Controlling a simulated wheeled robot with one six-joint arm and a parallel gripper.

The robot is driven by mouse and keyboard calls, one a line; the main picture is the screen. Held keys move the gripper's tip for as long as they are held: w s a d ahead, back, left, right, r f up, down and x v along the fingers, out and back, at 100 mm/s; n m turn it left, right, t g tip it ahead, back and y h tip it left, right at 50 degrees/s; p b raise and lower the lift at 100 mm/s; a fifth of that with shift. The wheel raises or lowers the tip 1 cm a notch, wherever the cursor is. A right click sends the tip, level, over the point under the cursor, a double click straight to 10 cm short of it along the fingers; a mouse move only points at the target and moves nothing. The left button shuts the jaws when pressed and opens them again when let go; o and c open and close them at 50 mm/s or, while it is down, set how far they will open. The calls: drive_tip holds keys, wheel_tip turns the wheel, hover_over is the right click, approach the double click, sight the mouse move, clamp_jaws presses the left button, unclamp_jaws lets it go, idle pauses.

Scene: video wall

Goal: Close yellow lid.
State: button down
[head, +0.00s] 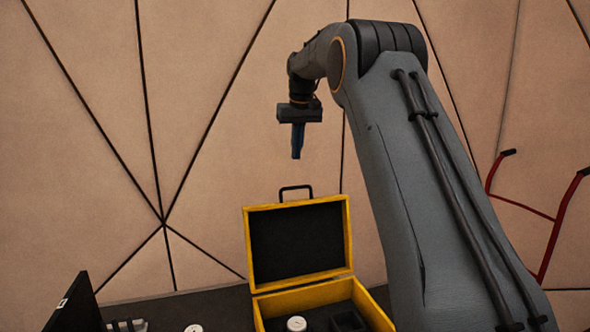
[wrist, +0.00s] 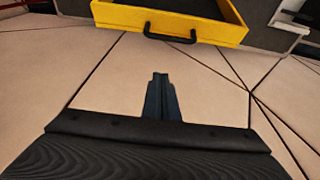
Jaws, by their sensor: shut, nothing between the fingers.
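A yellow box (head: 284,304) with a dark inside stands on the dark table. Its yellow lid (head: 347,232) stands upright and open at the back, with a black handle (head: 296,187) on its top edge. My gripper (head: 297,157) hangs above the lid with its fingers pointing down, apart from it. In the wrist view the shut fingers of my gripper (wrist: 160,76) are empty. The yellow lid (wrist: 110,14) and its black handle (wrist: 170,38) lie ahead of the fingertips at the top of that view.
A white round item (head: 296,323) and a small black holder (head: 348,320) are in the box. A black panel (head: 76,305) stands at the lower left. A red frame with black grips (head: 551,235) is at the right. A panelled wall (head: 90,180) is behind.

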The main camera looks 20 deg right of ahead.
wheel_tip(320, 180, down, 9)
drive_tip(key=s+p, duration=0.1)
drive_tip(key=p, duration=0.4)
drive_tip(key=shift+s, duration=0.3)
